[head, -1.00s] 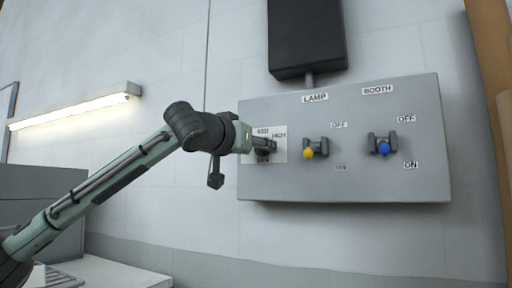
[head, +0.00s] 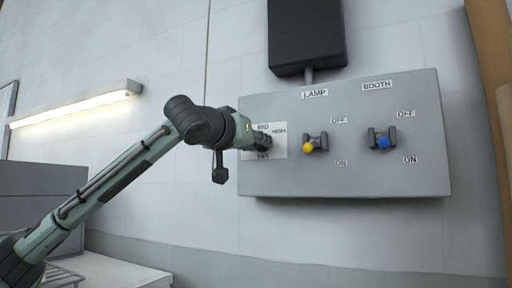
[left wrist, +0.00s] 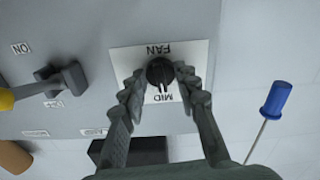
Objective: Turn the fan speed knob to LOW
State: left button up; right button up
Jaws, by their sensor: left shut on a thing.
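The fan speed knob (left wrist: 160,72) is a black round knob on a white plate (left wrist: 118,60) with FAN and MID labels, upside down in the left wrist view. Its pale pointer mark faces the MID label. My left gripper (left wrist: 159,74) has one finger on each side of the knob and is shut on it. In the head view, my left gripper (head: 262,142) reaches the plate (head: 279,150) from the left and covers most of the knob. MID, HIGH and FAN show there; I cannot see LOW. My right gripper is not in view.
The grey panel (head: 350,178) also carries a yellow-tipped LAMP switch (head: 309,147) and a blue-tipped BOOTH switch (head: 383,143), right of the knob. A dark box (head: 306,35) is above. A blue-handled tool (left wrist: 276,99) shows beside the panel in the left wrist view.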

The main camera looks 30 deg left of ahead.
pick_arm(q)
jog(key=n+b, duration=0.1)
jog(key=n, duration=0.1)
jog(key=n+b, duration=0.1)
jog(key=n, duration=0.2)
jog(key=shift+d+f+b, duration=0.15)
jog(key=shift+f+b, duration=0.05)
jog(key=shift+b, duration=0.2)
jog(key=shift+r+n+b, duration=0.15)
jog(key=shift+n+b, duration=0.5)
jog(key=shift+n, duration=2.25)
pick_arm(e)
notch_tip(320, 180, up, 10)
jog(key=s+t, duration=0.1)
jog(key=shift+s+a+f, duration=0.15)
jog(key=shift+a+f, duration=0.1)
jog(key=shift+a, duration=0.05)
pick_arm(q)
jog(key=o, duration=1.1)
jog(key=shift+o, duration=0.2)
jog(key=shift+r, duration=0.1)
